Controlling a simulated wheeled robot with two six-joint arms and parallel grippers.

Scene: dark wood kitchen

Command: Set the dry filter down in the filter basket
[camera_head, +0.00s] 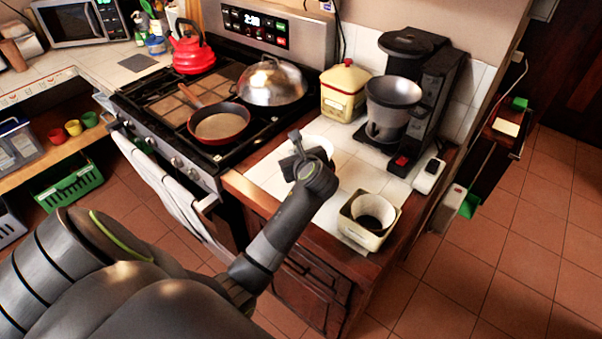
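The black coffee maker (437,100) stands at the back right of the tiled counter. Its grey, round, open-topped basket (394,92) sits at its front, below the raised dark lid (406,42). My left gripper (293,150) is over the counter, left of and below the basket. A white, rounded, filter-like thing (318,144) shows just behind the gripper and is partly hidden by it. I cannot tell whether the fingers touch or hold it. A cream box (354,233) near the counter's front edge holds a white paper-like ring (388,211) with a dark centre. My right gripper is out of view.
A red-and-cream canister (345,92) stands left of the coffee maker. A white device (429,177) lies at the counter's right edge. The stove at left carries a frying pan (219,125), a domed steel lid (272,82) and a red kettle (192,50).

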